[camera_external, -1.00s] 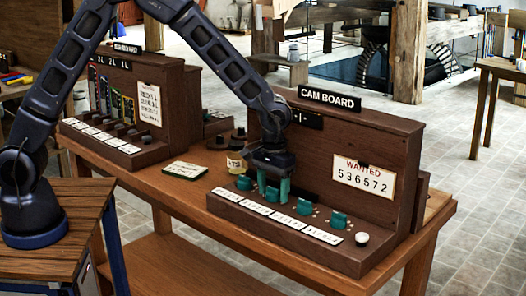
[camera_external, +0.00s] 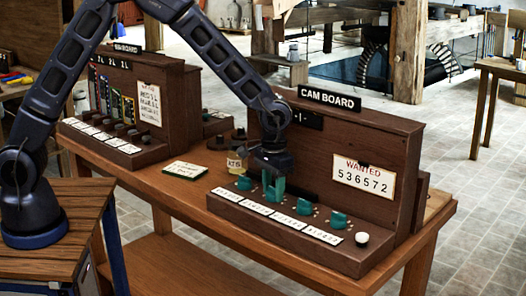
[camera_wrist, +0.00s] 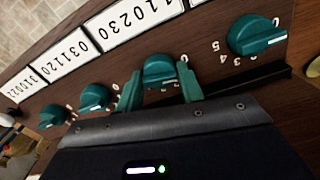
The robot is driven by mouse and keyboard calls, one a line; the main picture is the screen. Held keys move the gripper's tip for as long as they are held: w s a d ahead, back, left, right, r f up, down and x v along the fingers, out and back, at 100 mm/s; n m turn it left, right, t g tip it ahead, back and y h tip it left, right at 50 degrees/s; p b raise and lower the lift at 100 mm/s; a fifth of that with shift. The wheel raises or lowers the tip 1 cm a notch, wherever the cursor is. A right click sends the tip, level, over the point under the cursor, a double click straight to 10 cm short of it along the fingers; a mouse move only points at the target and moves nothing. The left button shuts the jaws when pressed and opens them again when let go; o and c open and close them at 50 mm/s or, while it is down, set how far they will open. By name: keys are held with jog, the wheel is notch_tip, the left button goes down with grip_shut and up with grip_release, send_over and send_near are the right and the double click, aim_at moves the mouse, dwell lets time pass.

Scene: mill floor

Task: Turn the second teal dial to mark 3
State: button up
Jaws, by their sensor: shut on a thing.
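The second teal dial (camera_wrist: 160,68) sits between the two teal fingers of my gripper (camera_wrist: 158,92) in the wrist view. In the external view my gripper (camera_external: 273,188) points down over the ledge of the cam board, shut on that dial, which the fingers largely hide. The dial has a pale pointer bar, but most of its marks are covered, so I cannot tell which mark it points to. The first teal dial (camera_external: 244,183) is just left of my gripper. The third (camera_external: 304,207) and fourth (camera_external: 338,220) are to its right.
The cam board (camera_external: 400,150) carries a "WANTED 536572" card (camera_external: 363,178). Number cards line the ledge's front, and a white knob (camera_external: 362,239) is at its right end. A green-edged card (camera_external: 185,170) and a labelled jar (camera_external: 235,163) are left of the ledge.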

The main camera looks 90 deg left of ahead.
jog(key=m, duration=1.4)
jog(key=shift+m, duration=2.5)
jog(key=o, duration=1)
